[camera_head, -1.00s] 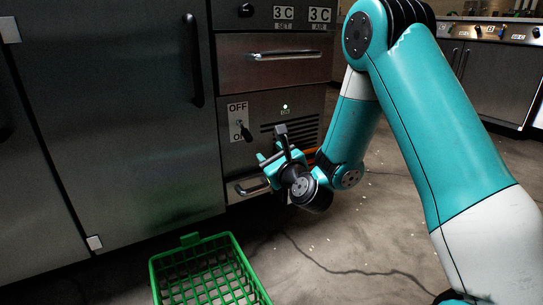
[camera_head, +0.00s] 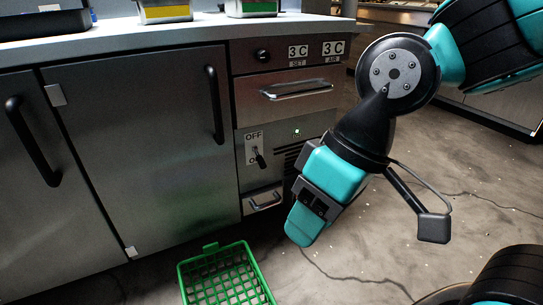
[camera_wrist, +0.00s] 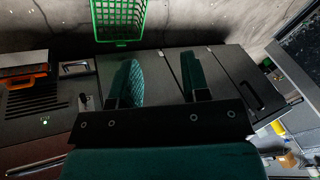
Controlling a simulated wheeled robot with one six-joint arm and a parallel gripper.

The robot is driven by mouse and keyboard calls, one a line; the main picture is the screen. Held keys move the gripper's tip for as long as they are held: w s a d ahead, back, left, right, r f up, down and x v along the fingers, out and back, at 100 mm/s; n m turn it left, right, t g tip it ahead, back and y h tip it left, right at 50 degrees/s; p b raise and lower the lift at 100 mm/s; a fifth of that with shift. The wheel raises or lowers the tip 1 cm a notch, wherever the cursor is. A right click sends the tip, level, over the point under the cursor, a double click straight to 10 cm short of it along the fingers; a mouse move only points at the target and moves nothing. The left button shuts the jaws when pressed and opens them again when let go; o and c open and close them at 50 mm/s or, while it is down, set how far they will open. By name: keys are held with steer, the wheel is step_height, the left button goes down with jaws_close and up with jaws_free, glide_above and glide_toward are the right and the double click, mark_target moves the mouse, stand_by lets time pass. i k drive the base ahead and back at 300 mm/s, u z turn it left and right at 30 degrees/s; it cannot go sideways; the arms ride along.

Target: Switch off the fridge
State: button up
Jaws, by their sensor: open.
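The fridge (camera_head: 150,150) is a grey steel counter unit with a control section at its right end. Its toggle switch (camera_head: 259,157) sits on a white plate marked OFF at the top; the lower word is partly covered. The lever tilts down, away from OFF. A green lamp (camera_head: 297,132) glows to its right. The switch (camera_wrist: 86,101) and the lit lamp (camera_wrist: 45,122) also show in the wrist view, left of the fingers. My gripper (camera_head: 306,222) is to the lower right of the switch, apart from it. In the wrist view my gripper (camera_wrist: 160,82) is open and empty.
A green basket (camera_head: 228,250) stands on the floor before the fridge. A drawer handle (camera_head: 297,90) is above the switch and a small handle (camera_head: 264,201) below it. Containers (camera_head: 165,12) stand on the counter. Open floor lies to the right.

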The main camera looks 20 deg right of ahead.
mark_target(260, 161)
steer(key=z, duration=2.35)
steer(key=i, duration=0.6)
steer(key=u, duration=2.95)
